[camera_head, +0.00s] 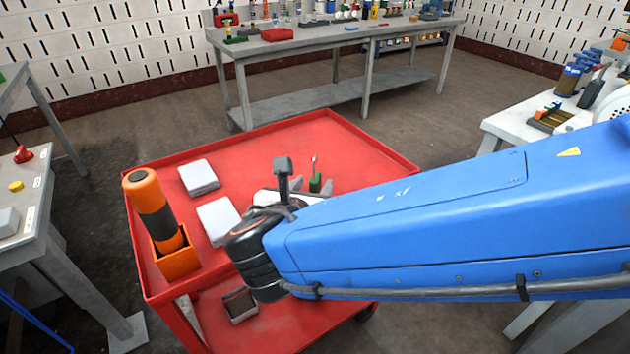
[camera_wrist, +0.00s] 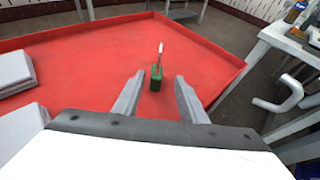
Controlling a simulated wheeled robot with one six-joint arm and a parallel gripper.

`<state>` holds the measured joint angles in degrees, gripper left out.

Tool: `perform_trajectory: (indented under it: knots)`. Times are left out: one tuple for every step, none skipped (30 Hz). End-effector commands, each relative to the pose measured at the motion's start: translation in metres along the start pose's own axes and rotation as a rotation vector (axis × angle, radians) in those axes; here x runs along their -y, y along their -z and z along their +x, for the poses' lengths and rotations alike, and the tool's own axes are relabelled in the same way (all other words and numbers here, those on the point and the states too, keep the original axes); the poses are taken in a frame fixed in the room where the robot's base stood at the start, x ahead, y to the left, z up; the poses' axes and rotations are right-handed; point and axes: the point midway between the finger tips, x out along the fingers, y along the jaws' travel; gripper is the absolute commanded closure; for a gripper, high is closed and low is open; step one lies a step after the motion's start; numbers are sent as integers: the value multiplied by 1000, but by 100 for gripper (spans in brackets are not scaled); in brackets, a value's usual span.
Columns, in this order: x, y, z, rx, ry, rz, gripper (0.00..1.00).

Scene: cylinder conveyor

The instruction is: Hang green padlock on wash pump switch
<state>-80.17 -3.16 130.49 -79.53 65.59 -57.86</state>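The green padlock (camera_wrist: 156,79) stands upright on the red cart, its thin metal shackle pointing up. It also shows in the head view (camera_head: 315,183), near the cart's middle right. My gripper (camera_wrist: 159,76) is open, with one finger to each side of the padlock in the wrist view and a gap on both sides. I cannot tell whether the padlock is between the tips or just beyond them. My arm hides part of the gripper in the head view. I cannot identify the wash pump switch; a red knob (camera_head: 23,154) with a small label sits on the left table.
The red cart (camera_head: 345,128) has a raised rim. It also carries white blocks (camera_head: 199,177) and an orange-and-black cylinder in an orange holder (camera_head: 178,262). A yellow button (camera_head: 16,186) is on the left table. A long grey workbench (camera_head: 330,38) stands behind, a white table at right.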

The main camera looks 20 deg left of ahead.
Motion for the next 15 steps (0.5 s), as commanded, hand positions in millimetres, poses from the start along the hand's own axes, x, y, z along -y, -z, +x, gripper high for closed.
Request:
perform_trajectory:
  knots:
    - [0,0,4,0,1,0,62]
    - [0,0,5,-1,1,1,62]
    - [0,0,6,-1,1,1,62]
    - [0,0,7,-1,0,1,62]
    - [0,0,8,-1,0,1,62]
    - [0,0,9,-1,0,1,62]
    - [0,0,10,-1,0,1,62]
    - [-1,1,12,-1,1,1,62]
    - [-1,1,15,-1,1,0,62]
    - [-2,2,18,0,1,0,62]
    - [-2,2,21,0,2,-1,62]
    - [-3,3,26,-1,3,-1,62]
    - [-4,4,31,-1,3,-1,62]
    - [-5,4,35,-1,3,-1,62]
    - [-6,5,41,-1,3,-1,62]
